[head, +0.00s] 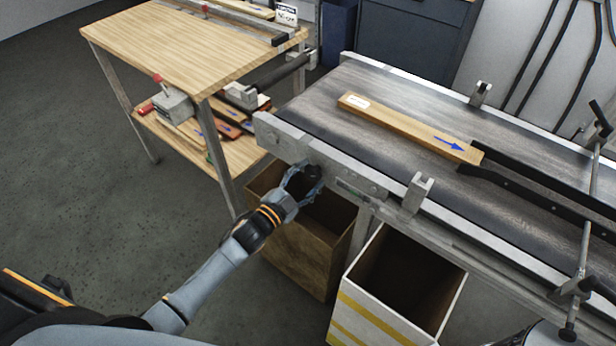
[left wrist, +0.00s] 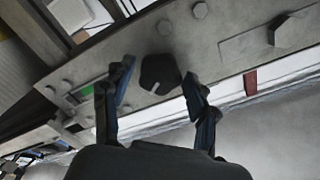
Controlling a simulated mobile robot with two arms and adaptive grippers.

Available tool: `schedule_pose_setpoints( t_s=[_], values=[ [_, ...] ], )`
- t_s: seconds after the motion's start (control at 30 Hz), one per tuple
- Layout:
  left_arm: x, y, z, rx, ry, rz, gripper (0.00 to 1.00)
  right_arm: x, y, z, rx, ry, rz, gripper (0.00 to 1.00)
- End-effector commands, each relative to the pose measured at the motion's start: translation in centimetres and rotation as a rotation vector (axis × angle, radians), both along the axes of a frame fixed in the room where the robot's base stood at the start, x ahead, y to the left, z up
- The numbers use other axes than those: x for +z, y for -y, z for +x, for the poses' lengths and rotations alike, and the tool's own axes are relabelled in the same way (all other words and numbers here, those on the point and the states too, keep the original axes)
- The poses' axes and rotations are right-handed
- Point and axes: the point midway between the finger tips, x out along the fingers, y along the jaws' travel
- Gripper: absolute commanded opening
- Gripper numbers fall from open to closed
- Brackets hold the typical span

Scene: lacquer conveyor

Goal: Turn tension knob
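The tension knob (head: 311,173) is a dark, chunky knob on the metal side rail of the conveyor (head: 340,182), near its left end. It also shows in the left wrist view (left wrist: 160,74) as a black lobed knob against the grey side plate. My left gripper (head: 304,181) is at the knob, partly covering it in the head view. In the left wrist view the fingers of my left gripper (left wrist: 157,72) stand apart, one on each side of the knob, with gaps visible. My right gripper is not in view.
A brown bin (head: 300,245) and a white bin with yellow stripes (head: 375,310) stand below the rail. A wooden workbench (head: 185,45) is at the left. Bolt heads (left wrist: 200,10) protrude near the knob.

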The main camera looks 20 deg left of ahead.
Motion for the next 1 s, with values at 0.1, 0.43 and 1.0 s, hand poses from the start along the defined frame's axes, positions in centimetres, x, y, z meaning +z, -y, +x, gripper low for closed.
schedule_pose_setpoints(
  t_s=[0.1, 0.43, 1.0],
  values=[
    [0.0, 0.0, 0.0, 0.0, 0.0, -0.001, 0.69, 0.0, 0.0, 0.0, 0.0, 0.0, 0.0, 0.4],
    [-0.1, -0.3, -0.8, 0.001, -0.001, -0.001, 0.69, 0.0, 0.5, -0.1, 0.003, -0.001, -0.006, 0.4],
    [-0.1, -3.8, -10.4, 0.001, -0.003, -0.001, 0.69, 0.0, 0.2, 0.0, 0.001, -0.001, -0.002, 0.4]
  ],
)
